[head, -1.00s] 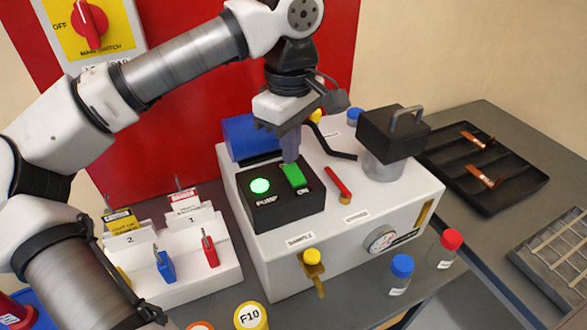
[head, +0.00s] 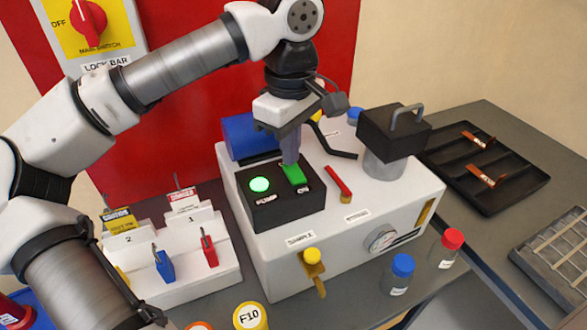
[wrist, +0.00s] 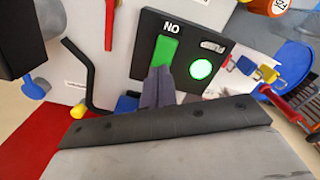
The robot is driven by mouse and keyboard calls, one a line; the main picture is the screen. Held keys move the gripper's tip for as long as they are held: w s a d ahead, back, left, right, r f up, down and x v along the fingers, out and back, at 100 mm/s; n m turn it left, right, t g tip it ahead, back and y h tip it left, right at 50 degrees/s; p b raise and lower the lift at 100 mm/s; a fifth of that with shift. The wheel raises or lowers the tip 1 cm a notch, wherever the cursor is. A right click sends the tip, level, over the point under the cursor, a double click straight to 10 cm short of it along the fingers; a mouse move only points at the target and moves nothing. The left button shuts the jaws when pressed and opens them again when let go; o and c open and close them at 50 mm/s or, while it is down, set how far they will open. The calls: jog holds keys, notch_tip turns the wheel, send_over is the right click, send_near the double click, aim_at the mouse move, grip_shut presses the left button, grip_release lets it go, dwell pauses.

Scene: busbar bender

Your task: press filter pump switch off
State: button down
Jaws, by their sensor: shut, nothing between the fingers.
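The pump's black switch box (head: 262,212) sits on top of the white filter unit. It carries a green rocker switch (head: 298,176) by an "ON" label and a lit green round lamp (head: 259,184) by a "PUMP" label. In the wrist view the green switch (wrist: 166,50) and the lit lamp (wrist: 201,69) also show. My gripper (head: 290,160) is shut and empty, pointing down, with its fingertips at the far end of the green switch. The fingertips (wrist: 158,72) cover part of the switch; I cannot tell whether they touch it.
A blue cylinder (head: 247,138) is behind the box. A black bent rod (head: 338,150), a red-handled lever (head: 338,180) and a black block with a handle (head: 393,135) stand right of it. A lockout rack (head: 200,275) with padlocks is at left.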

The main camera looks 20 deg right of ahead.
jog(key=shift+f+b, duration=0.45)
jog(key=shift+f, duration=0.15)
jog(key=shift+r, duration=0.1)
jog(key=shift+r+p, duration=2.65)
jog(key=shift+r, duration=0.85)
jog(key=shift+f, duration=0.1)
